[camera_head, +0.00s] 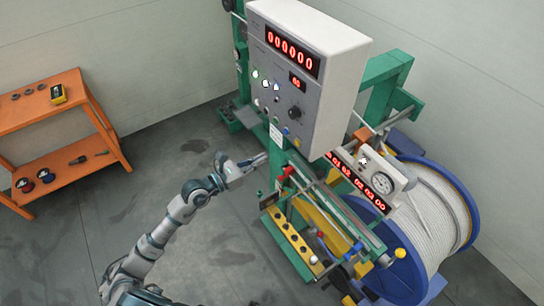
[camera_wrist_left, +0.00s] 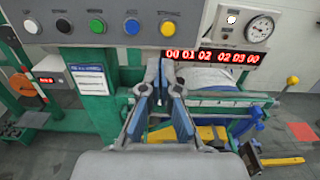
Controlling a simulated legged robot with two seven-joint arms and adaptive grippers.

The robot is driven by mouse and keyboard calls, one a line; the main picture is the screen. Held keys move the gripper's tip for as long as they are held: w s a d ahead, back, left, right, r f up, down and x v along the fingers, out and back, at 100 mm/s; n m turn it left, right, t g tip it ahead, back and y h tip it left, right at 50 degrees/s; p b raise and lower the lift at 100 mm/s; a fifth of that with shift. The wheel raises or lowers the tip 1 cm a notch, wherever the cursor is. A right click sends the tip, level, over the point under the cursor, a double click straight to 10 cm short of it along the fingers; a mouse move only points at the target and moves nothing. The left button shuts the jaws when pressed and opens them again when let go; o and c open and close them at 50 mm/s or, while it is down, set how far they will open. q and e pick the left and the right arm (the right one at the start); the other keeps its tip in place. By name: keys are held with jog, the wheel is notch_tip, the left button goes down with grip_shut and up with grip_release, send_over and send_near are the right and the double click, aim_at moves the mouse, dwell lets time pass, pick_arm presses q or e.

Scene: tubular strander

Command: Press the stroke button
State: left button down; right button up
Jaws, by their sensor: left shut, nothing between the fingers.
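A grey control box (camera_head: 308,70) hangs on the green machine and carries several buttons. In the left wrist view its lower face shows a row of white (camera_wrist_left: 31,27), black (camera_wrist_left: 63,26), green (camera_wrist_left: 97,25), blue (camera_wrist_left: 131,26) and yellow (camera_wrist_left: 167,29) buttons. The small labels are too blurred for me to tell which is the stroke button. My left gripper (camera_head: 260,160) is shut and empty, just left of and below the box. In the left wrist view its fingertips (camera_wrist_left: 162,66) appear below the blue and yellow buttons, with no contact visible. My right gripper is not in view.
A dial gauge (camera_head: 381,180) and a red digital display (camera_head: 360,182) sit right of the box's lower end. A cable reel (camera_head: 435,215) stands at the right. An orange shelf (camera_head: 62,128) stands at the left. Bare floor lies between shelf and machine.

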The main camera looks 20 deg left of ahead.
pick_arm(q)
jog(key=shift+s+a+r, duration=0.1)
jog(key=shift+s+a, duration=0.2)
jog(key=shift+s, duration=0.35)
jog(key=shift+s+a+r, duration=0.1)
jog(key=shift+s+a, duration=0.2)
jog(key=shift+s, duration=0.3)
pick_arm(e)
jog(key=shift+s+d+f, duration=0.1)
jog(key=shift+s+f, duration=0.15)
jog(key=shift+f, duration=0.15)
pick_arm(q)
jog(key=shift+d, duration=0.35)
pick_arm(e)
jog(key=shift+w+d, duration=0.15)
pick_arm(q)
jog(key=shift+a, duration=0.25)
jog(key=shift+d, duration=0.1)
dwell(1.7)
